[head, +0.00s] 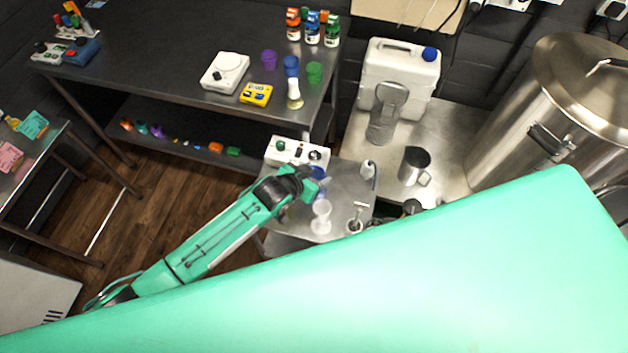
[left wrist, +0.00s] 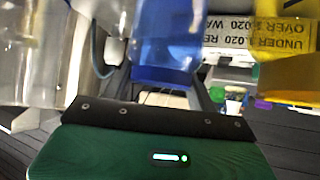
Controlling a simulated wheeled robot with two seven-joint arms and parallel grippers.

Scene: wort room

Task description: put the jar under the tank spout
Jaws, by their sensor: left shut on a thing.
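My left gripper (head: 314,184) is at the small steel table, shut on a blue jar (head: 318,172), with black gripper parts crossing the jar. In the left wrist view the blue jar (left wrist: 165,45) is straight ahead of the green gripper body; the fingertips cannot be made out. A clear vessel (head: 321,215) stands on the table just beside the gripper, apart from it. The large steel tank (head: 560,95) stands at the right. My right gripper is not in view.
The small steel table (head: 345,190) also holds a white control box (head: 297,152). A yellow object (left wrist: 288,75) is at the right in the left wrist view.

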